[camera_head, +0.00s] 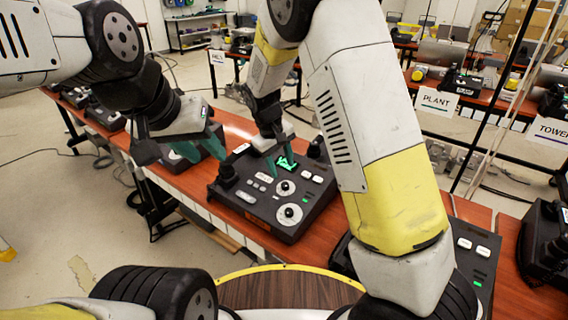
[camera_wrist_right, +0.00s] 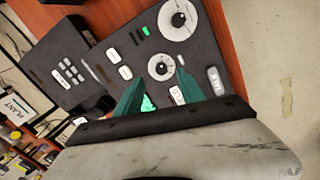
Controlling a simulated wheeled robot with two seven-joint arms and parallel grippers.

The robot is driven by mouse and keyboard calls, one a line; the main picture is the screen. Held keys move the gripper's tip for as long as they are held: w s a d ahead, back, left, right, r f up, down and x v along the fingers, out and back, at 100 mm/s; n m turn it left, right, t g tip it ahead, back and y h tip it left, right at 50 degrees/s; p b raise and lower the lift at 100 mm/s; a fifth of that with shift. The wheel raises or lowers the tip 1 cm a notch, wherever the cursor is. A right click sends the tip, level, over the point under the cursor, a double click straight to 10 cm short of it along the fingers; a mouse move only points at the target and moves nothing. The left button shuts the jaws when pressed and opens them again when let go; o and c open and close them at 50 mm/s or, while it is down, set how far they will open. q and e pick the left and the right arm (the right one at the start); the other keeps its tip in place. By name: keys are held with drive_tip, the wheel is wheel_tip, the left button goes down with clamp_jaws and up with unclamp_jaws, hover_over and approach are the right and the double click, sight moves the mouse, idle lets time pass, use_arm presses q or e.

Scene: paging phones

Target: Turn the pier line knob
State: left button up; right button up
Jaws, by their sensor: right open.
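The dark console (camera_head: 230,190) on the wooden table carries two white dials with black knobs: a rear knob (camera_head: 285,188) and a front knob (camera_head: 290,213). In the right wrist view these are the smaller knob (camera_wrist_right: 160,68) and the larger knob (camera_wrist_right: 180,22). I cannot read which line either belongs to. My right gripper (camera_head: 279,166) is open above the console, behind the rear knob. In the right wrist view its teal fingers (camera_wrist_right: 160,92) are spread just short of the smaller knob, holding nothing. My left gripper (camera_head: 201,147) appears open and empty, left of this console.
Another dark console (camera_head: 475,250) stands to the right, partly behind my right arm. The floor at left is mostly clear, with cables.

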sight(285, 184)
drive_tip(key=shift+h, duration=0.3)
drive_tip(key=x, duration=0.6)
drive_tip(key=w+a+x, duration=0.1)
drive_tip(key=x, duration=0.2)
drive_tip(key=shift+f, duration=0.1)
clamp_jaws()
